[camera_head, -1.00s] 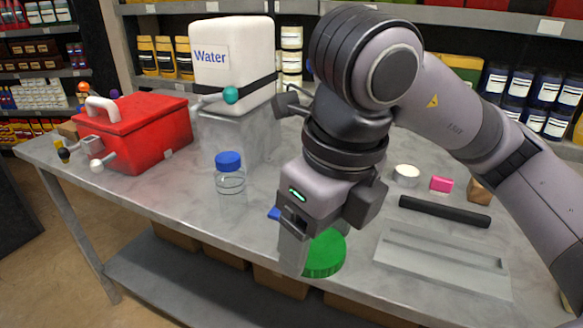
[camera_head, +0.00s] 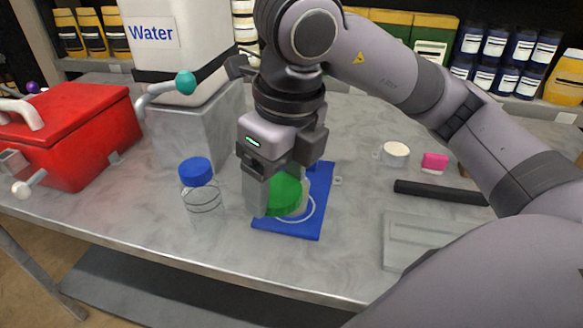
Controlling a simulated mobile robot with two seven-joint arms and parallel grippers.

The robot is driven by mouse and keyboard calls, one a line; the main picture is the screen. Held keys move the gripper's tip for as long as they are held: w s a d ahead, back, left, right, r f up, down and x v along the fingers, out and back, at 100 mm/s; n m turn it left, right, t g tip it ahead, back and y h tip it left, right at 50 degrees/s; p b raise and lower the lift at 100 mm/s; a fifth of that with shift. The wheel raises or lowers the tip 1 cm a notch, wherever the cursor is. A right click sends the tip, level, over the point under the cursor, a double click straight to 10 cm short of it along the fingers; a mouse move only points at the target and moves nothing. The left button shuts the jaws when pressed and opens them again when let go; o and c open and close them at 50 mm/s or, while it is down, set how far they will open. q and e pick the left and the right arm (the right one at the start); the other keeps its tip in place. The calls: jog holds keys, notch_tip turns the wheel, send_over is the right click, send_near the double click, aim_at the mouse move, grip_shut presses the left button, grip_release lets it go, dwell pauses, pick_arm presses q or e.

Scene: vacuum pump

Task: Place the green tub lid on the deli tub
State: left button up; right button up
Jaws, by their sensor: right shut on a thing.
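The green tub lid (camera_head: 284,194) is held in my right gripper (camera_head: 265,197), whose fingers are shut on its left side. The lid is over the blue mat (camera_head: 318,203). A pale, translucent wall just right of and below the lid (camera_head: 303,207) looks like part of the deli tub, mostly hidden by lid and gripper. I cannot tell whether the lid touches the tub. A white ring shows on the mat around that spot. My left gripper is out of view.
A clear jar with a blue cap (camera_head: 199,187) stands just left of the gripper. The water container (camera_head: 180,35) sits on a grey block behind it. A red box (camera_head: 75,135) is at left. A grey tray (camera_head: 425,240) and black bar (camera_head: 440,192) lie at right.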

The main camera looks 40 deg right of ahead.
jog(key=w+d+f, duration=0.2)
jog(key=w+d, duration=0.1)
jog(key=w+d+f, duration=0.1)
jog(key=d, duration=0.1)
jog(key=shift+w+f, duration=0.2)
jog(key=shift+w+d+f+p, duration=0.35)
jog(key=shift+w+d+f, duration=0.55)
jog(key=shift+d+f, duration=0.25)
jog(key=shift+a, duration=0.1)
jog(key=shift+f+b, duration=0.6)
jog(key=shift+b, duration=0.15)
jog(key=o, duration=1)
jog(key=shift+r, duration=0.1)
